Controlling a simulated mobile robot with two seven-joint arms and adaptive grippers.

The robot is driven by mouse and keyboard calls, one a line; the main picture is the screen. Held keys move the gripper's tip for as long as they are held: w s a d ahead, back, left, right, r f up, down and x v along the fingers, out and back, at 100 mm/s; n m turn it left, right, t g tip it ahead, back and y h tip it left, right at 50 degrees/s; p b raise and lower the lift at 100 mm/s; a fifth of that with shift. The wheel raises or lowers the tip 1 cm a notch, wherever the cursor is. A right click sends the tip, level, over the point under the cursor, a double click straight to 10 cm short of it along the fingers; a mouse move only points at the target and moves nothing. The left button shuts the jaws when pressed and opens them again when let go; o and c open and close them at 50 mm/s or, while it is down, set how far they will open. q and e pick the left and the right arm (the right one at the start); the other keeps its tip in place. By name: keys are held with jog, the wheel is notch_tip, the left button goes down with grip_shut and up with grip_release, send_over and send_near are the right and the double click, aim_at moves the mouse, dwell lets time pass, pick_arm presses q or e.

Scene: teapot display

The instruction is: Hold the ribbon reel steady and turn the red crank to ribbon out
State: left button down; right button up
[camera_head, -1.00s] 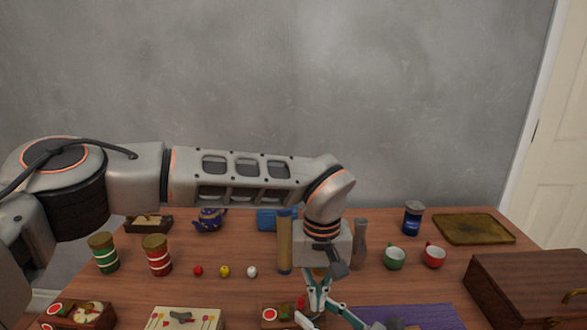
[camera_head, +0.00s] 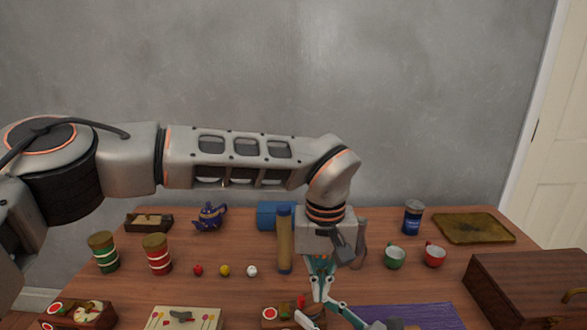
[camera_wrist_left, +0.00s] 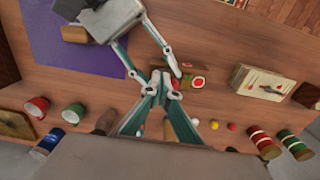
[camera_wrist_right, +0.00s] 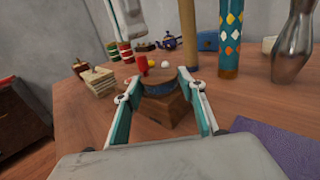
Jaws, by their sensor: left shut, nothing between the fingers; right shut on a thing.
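The ribbon reel is a round, brown-rimmed reel (camera_wrist_right: 160,87) on a wooden block (camera_wrist_right: 165,108), between my right gripper's fingers (camera_wrist_right: 160,82). My right gripper is shut on it; in the head view this gripper (camera_head: 318,312) is at the bottom centre. The red crank (camera_wrist_right: 141,65) rises at the reel's back left in the right wrist view and shows small in the head view (camera_head: 301,302). My left gripper (camera_head: 321,287) points down near the reel, shut and empty; its fingers (camera_wrist_left: 163,82) partly cover the left wrist view. Whether it touches the crank I cannot tell.
A tall tan cylinder (camera_head: 285,240) stands close behind the reel, with a diamond-patterned cylinder (camera_wrist_right: 230,40) nearby. A cream box (camera_head: 183,317) lies left, a purple mat (camera_head: 425,315) right. Small red, yellow and white balls (camera_head: 224,271) lie behind left. A wooden chest (camera_head: 530,285) stands far right.

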aim_at(304, 296)
pick_arm(q)
jog(key=shift+r, duration=1.35)
jog(key=shift+s+a+f, duration=0.1)
jog(key=shift+a+f, duration=0.5)
jog(key=shift+f, duration=0.4)
jog(key=shift+s+a+f, duration=0.1)
jog(key=shift+a+f, duration=0.45)
jog(key=shift+f, duration=0.5)
jog(key=shift+a+f, duration=0.6)
jog(key=shift+f, duration=0.4)
jog(key=shift+w+d, duration=0.25)
jog(key=shift+w, duration=0.45)
jog(key=shift+s+d, duration=0.1)
jog(key=shift+d, duration=0.15)
jog(key=shift+s+d, duration=0.1)
jog(key=shift+d, duration=0.7)
jog(key=shift+d, duration=0.3)
